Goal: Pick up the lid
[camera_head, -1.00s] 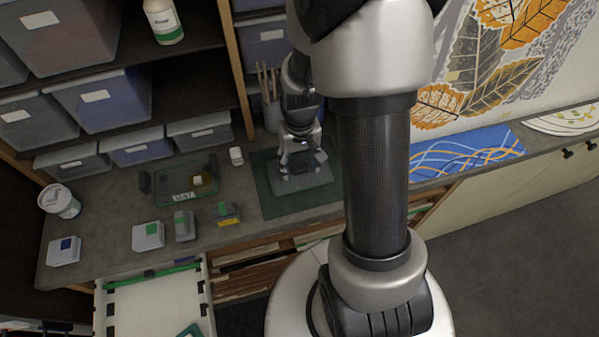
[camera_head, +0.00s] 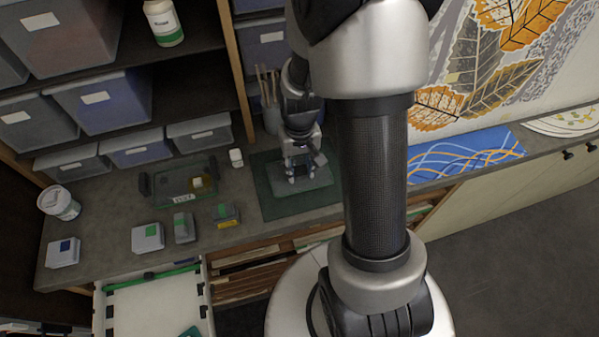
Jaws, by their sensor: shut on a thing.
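The lid (camera_head: 318,181) is a pale, see-through rectangular panel lying over the dark green mat (camera_head: 268,207) on the counter. My gripper (camera_head: 301,178) points down at the lid's middle, with its fingers shut on it. The fingers and arm hide the grasped part and some of the lid's back. I cannot tell whether the lid is touching the mat or slightly above it. A clear container (camera_head: 160,197) with dark side clips and a label stands to the left of the mat, with a small yellowish thing inside.
Several small boxes with coloured labels, such as a grey one (camera_head: 184,228), stand along the counter's front. A small white bottle (camera_head: 236,158) is beside the container. A cup of brushes (camera_head: 271,117) stands behind the mat. Shelves with bins rise at the back left.

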